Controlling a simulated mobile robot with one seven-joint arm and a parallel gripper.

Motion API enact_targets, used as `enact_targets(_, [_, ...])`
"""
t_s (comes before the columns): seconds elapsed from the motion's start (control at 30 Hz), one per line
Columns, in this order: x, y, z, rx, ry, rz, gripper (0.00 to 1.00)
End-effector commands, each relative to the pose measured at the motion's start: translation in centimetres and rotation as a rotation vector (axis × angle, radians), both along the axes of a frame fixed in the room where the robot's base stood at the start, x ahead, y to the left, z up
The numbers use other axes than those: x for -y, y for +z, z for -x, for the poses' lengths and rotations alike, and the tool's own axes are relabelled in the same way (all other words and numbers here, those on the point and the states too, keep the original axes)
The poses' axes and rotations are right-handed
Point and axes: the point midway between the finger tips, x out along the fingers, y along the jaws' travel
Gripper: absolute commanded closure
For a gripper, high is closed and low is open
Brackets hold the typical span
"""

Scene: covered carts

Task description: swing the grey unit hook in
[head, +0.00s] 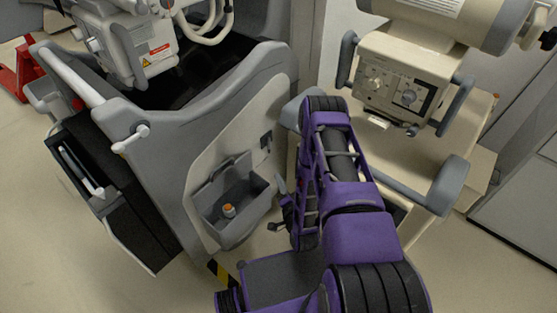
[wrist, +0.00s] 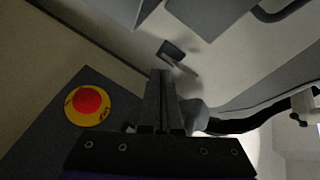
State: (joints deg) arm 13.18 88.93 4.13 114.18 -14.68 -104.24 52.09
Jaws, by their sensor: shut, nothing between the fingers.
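The grey unit (head: 165,150) is the large cart at left in the head view, with a pale side panel. A small dark fitting (head: 266,141), which looks like the hook, sits on that panel above and right of an open pocket. In the wrist view a dark hook-like piece (wrist: 172,50) stands out from a pale surface just beyond my fingertips. Whether it is swung out or in is unclear. My gripper (wrist: 160,74) is shut and empty, with a visible gap to the hook-like piece. In the head view my purple arm mostly hides the gripper.
The open grey pocket (head: 232,205) on the panel holds a small orange-topped item (head: 229,210). A beige machine (head: 400,85) with grey handles stands close on the right of my arm. A red button on a yellow ring (wrist: 88,102) shows at lower left in the wrist view. Open floor lies at lower left.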

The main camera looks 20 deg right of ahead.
Motion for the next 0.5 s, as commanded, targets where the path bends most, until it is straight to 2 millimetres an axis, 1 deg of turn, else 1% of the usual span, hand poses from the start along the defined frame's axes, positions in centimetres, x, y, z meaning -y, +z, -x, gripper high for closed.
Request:
enact_targets(0.03, [1.3,0.0,-0.3,0.009,0.013,-0.086,1.0])
enact_targets(0.2, [3.5,1.3,-0.1,0.032,0.115,-0.345,1.0])
enact_targets(0.33, [4.5,2.3,0.6,0.04,0.181,-0.462,1.0])
enact_targets(0.5, [4.9,3.0,1.0,0.043,0.224,-0.522,1.0])
